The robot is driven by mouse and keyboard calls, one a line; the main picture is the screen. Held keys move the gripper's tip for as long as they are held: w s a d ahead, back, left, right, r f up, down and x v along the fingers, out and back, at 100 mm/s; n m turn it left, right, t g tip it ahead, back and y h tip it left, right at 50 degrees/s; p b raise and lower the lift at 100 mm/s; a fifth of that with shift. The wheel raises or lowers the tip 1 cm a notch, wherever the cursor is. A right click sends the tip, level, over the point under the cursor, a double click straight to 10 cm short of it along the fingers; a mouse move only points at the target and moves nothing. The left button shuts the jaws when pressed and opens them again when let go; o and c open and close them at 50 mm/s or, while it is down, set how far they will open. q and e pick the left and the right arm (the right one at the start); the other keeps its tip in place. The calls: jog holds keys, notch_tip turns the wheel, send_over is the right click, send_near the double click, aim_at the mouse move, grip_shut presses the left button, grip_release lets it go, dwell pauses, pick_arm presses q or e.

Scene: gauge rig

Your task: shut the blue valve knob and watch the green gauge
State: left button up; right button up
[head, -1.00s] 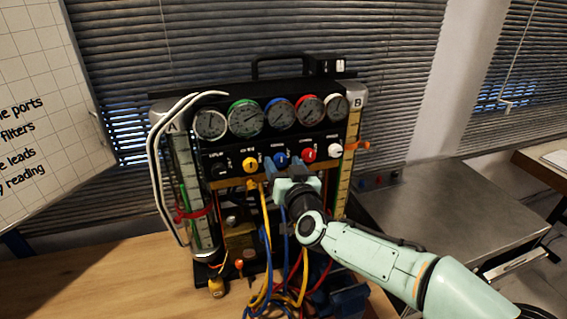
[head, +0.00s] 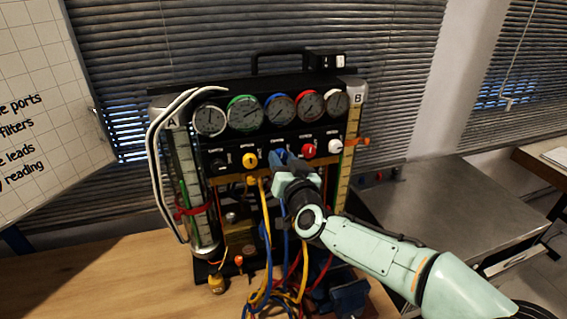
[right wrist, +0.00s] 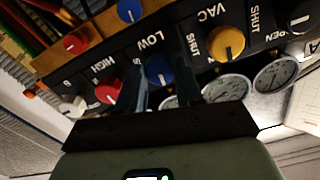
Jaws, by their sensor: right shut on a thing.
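The blue valve knob (right wrist: 159,69) sits on the black panel between the red and yellow knobs, with a pale pointer mark on its face. My right gripper (head: 284,159) is at the panel, shut on this knob. In the right wrist view its two fingers (right wrist: 159,88) lie on either side of the knob. In the head view the fingers hide the knob. The green gauge (head: 245,113) is the second dial from the left in the top row, green-rimmed with a pale face, and unobstructed. Its reading is too small to tell. My left gripper is not in view.
The yellow knob (head: 249,160) and red knob (head: 309,150) flank the gripper closely. Yellow, blue and red hoses (head: 265,225) hang below. Glass columns stand at both sides of the rig, with white tubing (head: 156,150) at the left. The wooden table (head: 120,275) is clear at left.

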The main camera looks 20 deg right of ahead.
jog(key=m+b, duration=0.1)
jog(key=m, duration=0.2)
jog(key=shift+f, duration=0.1)
jog(key=m+b, duration=0.2)
jog(key=m, duration=0.3)
jog(key=m+b, duration=0.1)
jog(key=m, duration=0.3)
jog(key=shift+b, duration=0.35)
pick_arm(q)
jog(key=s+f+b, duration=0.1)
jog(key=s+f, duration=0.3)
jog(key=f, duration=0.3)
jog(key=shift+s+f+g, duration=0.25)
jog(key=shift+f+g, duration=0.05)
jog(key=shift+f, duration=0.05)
pick_arm(e)
jog(key=shift+m, duration=2.4)
jog(key=o, duration=1)
jog(key=shift+o, duration=0.2)
